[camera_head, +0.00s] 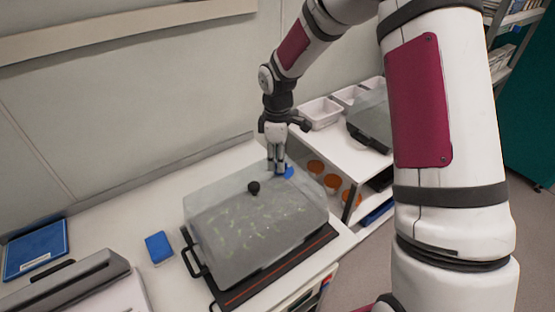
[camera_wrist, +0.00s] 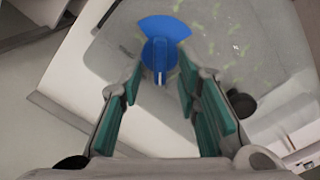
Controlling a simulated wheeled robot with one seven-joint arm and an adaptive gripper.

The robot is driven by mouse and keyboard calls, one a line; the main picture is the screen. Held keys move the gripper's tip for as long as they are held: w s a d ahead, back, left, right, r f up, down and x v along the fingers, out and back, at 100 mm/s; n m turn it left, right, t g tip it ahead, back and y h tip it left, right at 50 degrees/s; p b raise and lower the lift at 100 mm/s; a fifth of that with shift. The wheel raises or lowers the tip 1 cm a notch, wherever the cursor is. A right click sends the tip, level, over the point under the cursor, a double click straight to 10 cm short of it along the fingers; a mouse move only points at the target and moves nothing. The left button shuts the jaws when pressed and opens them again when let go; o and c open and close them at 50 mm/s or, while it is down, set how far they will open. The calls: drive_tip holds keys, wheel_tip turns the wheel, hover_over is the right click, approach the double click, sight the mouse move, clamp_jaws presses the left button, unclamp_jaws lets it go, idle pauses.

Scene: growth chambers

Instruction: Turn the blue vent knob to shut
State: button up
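The blue vent knob (camera_wrist: 160,62) sits on the translucent lid of the growth chamber (camera_head: 250,225). A blue fan-shaped plate (camera_wrist: 165,27) lies beside the knob's base. In the head view the blue part (camera_head: 287,172) shows at the lid's far right corner, partly behind my gripper (camera_head: 277,168). In the wrist view my gripper (camera_wrist: 165,100) is open, with teal finger pads on either side of the space in front of the knob. The pads look apart from the knob.
The chamber stands on a black tray with a handle (camera_head: 193,262) on the white bench. A blue box (camera_head: 158,248) lies to its left. Orange pots (camera_head: 332,182), white tubs (camera_head: 321,112) and another chamber (camera_head: 370,125) are to the right. A wall is behind.

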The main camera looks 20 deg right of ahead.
wheel_tip(320, 180, up, 11)
drive_tip(key=shift+r, duration=0.15)
idle(0.5)
